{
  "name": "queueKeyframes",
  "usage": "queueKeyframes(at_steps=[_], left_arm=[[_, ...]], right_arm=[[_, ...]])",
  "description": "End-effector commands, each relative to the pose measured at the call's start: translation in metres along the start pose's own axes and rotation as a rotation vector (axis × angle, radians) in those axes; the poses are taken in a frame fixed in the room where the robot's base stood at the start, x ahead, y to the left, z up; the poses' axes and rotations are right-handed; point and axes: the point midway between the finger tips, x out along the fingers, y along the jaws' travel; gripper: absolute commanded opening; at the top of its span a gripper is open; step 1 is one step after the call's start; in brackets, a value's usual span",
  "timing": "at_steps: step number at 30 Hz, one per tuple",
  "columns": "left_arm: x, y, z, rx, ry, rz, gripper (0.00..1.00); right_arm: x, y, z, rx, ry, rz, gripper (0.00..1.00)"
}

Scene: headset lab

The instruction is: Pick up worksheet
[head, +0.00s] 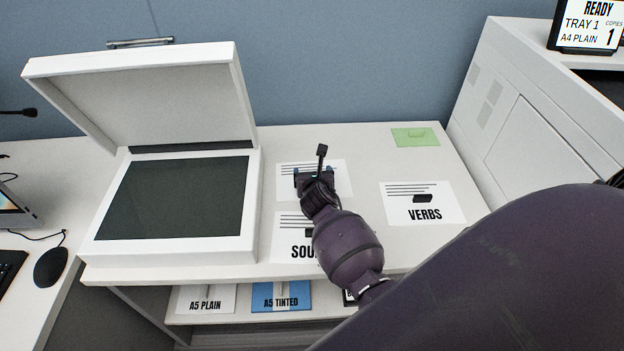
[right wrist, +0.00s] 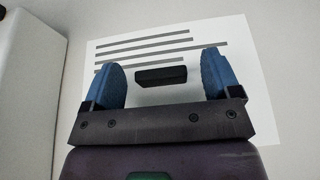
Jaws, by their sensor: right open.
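White worksheets with printed lines lie on the table. One sheet (head: 343,187) lies partly hidden under my right gripper; its title is covered. A second sheet (head: 284,226), its title starting "SOU", lies nearer the front, partly behind my arm. A third sheet (head: 445,198) reads VERBS and bears a dark block (head: 423,199). My right gripper (head: 314,174) is open over the back sheet. In the right wrist view, its blue fingers stand to both sides of a black block (right wrist: 160,76) on a sheet (right wrist: 215,37), apart from it. My left gripper is out of view.
A scanner with raised lid (head: 170,95) and dark glass (head: 175,198) stands left of the sheets. A green note (head: 415,137) lies at the back right. A white printer (head: 540,120) stands at right. Below the tabletop, a shelf holds A5 PLAIN (head: 205,303) and A5 TINTED (head: 280,303) stacks.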

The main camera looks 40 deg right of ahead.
Motion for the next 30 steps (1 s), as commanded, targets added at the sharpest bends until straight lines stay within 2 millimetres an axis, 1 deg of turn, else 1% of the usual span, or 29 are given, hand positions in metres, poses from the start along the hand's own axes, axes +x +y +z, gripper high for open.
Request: queueKeyframes(at_steps=[2, 3, 13, 14, 20, 23, 26, 30], left_arm=[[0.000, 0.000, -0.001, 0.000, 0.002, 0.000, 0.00], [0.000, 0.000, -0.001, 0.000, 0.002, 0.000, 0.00], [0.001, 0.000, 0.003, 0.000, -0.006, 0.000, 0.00], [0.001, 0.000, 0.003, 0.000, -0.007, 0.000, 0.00], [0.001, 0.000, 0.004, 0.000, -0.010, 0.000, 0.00], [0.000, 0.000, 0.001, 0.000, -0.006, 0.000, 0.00], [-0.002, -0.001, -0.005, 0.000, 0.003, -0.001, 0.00], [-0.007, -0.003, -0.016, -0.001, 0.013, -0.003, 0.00]], right_arm=[[0.000, 0.000, 0.001, 0.000, -0.001, 0.000, 0.83], [0.000, 0.000, 0.001, 0.000, -0.001, 0.000, 0.81], [0.000, 0.000, 0.000, 0.000, -0.001, 0.000, 0.31], [0.000, 0.000, 0.001, 0.000, -0.001, 0.000, 0.29], [-0.001, 0.000, 0.001, -0.001, -0.001, 0.000, 0.29], [-0.002, 0.000, 0.006, 0.000, -0.003, 0.000, 0.29], [-0.007, 0.000, 0.018, -0.001, -0.007, 0.001, 0.29], [-0.018, 0.000, 0.046, 0.000, -0.011, 0.001, 0.29]])
